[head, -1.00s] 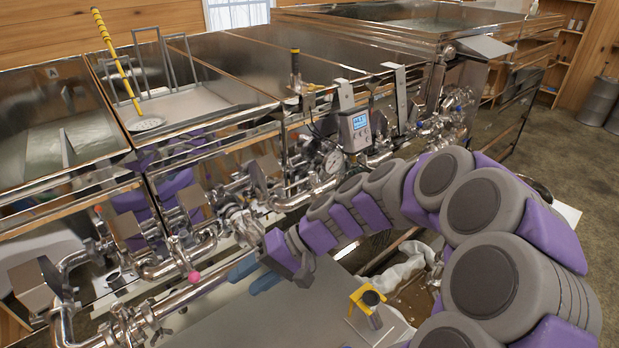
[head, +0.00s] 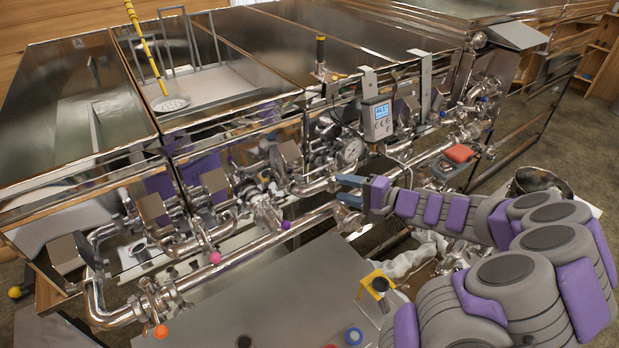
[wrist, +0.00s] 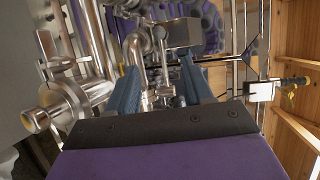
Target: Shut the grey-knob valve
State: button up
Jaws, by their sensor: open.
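I cannot make out a grey knob for certain among the steel valves and pipes; it may be small or hidden behind my gripper. In the wrist view my gripper (wrist: 160,68) is open, with steel pipe fittings and a grey block (wrist: 172,35) beyond and between the fingers. I see nothing held. Other valve knobs show on the lower pipe (head: 240,249): a pink knob (head: 215,258), a purple knob (head: 286,225) and an orange knob (head: 161,331).
The steel evaporator pans (head: 75,105) stand behind the pipes, with a yellow-handled skimmer (head: 170,103). A digital display (head: 377,119) hangs above the pipework. A grey tabletop (head: 290,290) and a yellow-topped item (head: 376,282) lie in front.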

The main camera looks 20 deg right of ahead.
aim_at(315, 171)
jog(key=d+x, duration=0.1)
jog(key=x, duration=1)
jog(key=shift+w+a+p, duration=0.25)
jog(key=shift+w+p, duration=0.05)
jog(key=shift+w, duration=0.25)
jog(key=shift+d+f, duration=0.15)
jog(key=shift+d, duration=0.15)
jog(key=shift+c, duration=1.4)
jog(key=shift+a, duration=0.35)
jog(key=c, duration=0.5)
grip_shut()
